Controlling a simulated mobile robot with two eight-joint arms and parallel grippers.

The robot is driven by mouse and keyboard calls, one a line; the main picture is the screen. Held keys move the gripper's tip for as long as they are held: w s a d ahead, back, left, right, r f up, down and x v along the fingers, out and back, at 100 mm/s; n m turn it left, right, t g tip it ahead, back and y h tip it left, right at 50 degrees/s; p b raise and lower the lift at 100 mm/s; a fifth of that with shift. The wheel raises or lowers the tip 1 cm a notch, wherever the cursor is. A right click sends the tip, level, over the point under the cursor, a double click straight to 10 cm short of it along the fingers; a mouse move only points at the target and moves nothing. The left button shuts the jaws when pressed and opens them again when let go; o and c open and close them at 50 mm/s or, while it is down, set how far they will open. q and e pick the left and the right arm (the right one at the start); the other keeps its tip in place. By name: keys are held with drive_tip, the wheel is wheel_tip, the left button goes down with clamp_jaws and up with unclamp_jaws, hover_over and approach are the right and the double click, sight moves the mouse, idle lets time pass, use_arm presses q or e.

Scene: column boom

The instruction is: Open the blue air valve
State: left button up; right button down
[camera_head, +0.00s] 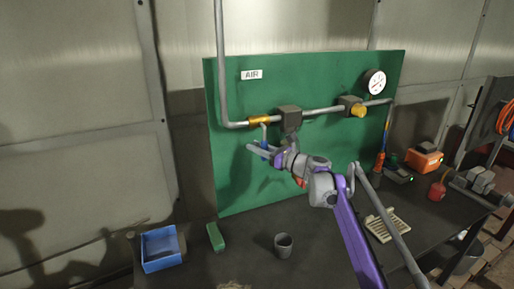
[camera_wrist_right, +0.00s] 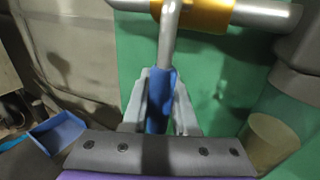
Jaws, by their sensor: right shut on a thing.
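The blue air valve is on the pipe in front of the green board (camera_head: 300,75), under the AIR label (camera_head: 251,74). Its brass body (camera_head: 260,120) also shows at the top of the right wrist view (camera_wrist_right: 196,14). A grey lever hangs down from the body and ends in a blue handle (camera_wrist_right: 157,98). My right gripper (camera_wrist_right: 160,100) is shut on the blue handle, one finger on each side of it. In the head view my right gripper (camera_head: 262,150) covers most of the handle. My left gripper is not in view.
A grey block (camera_head: 289,118), a brass fitting (camera_head: 357,110) and a gauge (camera_head: 374,82) sit along the pipe to the right. On the dark bench are a blue bin (camera_head: 161,249), a green block (camera_head: 215,237), a grey cup (camera_head: 283,245) and a cream rack (camera_head: 387,225).

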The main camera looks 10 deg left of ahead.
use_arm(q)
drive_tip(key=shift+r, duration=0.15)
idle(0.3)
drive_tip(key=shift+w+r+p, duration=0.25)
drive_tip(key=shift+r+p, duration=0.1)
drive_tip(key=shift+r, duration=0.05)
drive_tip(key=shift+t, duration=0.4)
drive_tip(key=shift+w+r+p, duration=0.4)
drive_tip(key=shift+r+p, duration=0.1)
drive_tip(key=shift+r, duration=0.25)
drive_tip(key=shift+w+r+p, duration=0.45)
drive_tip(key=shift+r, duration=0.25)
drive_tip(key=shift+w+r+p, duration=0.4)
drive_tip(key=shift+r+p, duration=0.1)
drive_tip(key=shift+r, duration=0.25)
use_arm(e)
drive_tip(key=shift+w+d+r+n+g+h, duration=0.1)
drive_tip(key=shift+w+d+n+h, duration=0.45)
drive_tip(key=shift+n, duration=0.4)
drive_tip(key=shift+w+d+r+n+g+h, duration=0.15)
drive_tip(key=shift+w+d+n+h, duration=0.3)
drive_tip(key=shift+d+n, duration=0.4)
drive_tip(key=shift+w+d+r+n+g+h, duration=0.1)
drive_tip(key=shift+w+d+n+h, duration=0.25)
drive_tip(key=shift+d+n+h, duration=0.45)
drive_tip(key=shift+a, duration=0.2)
drive_tip(key=c, duration=0.7)
unclamp_jaws()
drive_tip(key=shift+d, duration=0.1)
